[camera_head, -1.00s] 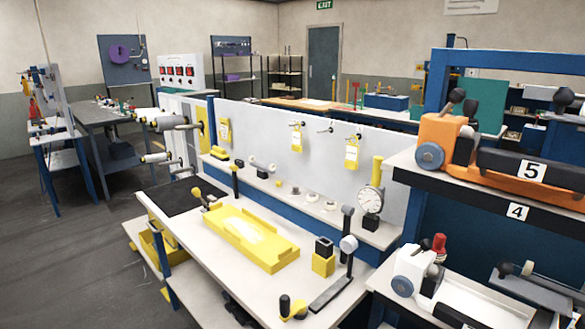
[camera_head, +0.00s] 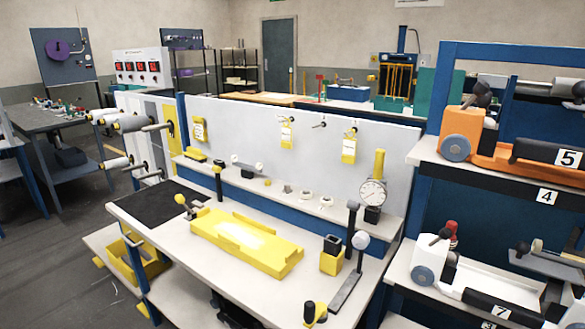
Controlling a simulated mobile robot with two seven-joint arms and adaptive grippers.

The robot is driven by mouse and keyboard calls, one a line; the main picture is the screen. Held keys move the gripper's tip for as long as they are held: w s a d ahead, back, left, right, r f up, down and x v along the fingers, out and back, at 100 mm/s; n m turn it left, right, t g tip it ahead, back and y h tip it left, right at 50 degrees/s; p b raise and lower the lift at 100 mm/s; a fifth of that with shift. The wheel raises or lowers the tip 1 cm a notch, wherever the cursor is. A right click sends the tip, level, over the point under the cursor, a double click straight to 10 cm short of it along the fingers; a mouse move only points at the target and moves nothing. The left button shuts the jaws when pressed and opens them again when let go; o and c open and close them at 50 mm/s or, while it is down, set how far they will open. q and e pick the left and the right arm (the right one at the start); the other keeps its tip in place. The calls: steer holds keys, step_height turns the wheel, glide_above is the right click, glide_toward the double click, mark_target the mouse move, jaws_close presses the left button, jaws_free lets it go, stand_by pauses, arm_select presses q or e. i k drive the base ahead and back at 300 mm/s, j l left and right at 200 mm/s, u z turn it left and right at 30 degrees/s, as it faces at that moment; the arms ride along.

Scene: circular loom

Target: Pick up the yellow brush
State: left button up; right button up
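I cannot clearly make out a yellow brush. Several yellow things are on the white workbench (camera_head: 190,262). A long yellow fixture (camera_head: 245,242) lies flat in its middle. A small yellow block with a dark top (camera_head: 332,255) stands to its right. A yellow piece with a black knob (camera_head: 315,313) is at the front edge, partly cut off by the frame. A yellow-knobbed lever (camera_head: 185,203) is at the left end of the fixture. A small yellow item (camera_head: 196,155) lies on the back ledge. Neither of my grippers is in view.
Yellow tags (camera_head: 349,147) hang on the grey back panel (camera_head: 250,130). A dial gauge (camera_head: 372,193) stands at the ledge's right end. A yellow bin (camera_head: 140,263) sits below the bench's left end. A blue-framed shelf (camera_head: 430,150) bounds the right. Open floor (camera_head: 75,250) lies at left.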

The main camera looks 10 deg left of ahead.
mark_target(192, 154)
steer(key=j+z, duration=0.25)
steer(key=j, duration=0.7)
steer(key=i+j+z, duration=0.25)
steer(key=j, duration=0.7)
steer(key=j+z, duration=0.3)
steer(key=j, duration=0.65)
steer(key=j+z, duration=0.25)
steer(key=j, duration=0.7)
steer(key=k+j+z, duration=0.1)
steer(key=j+z, duration=0.15)
steer(key=j, duration=0.75)
steer(key=j+z, duration=0.15)
steer(key=j, duration=0.75)
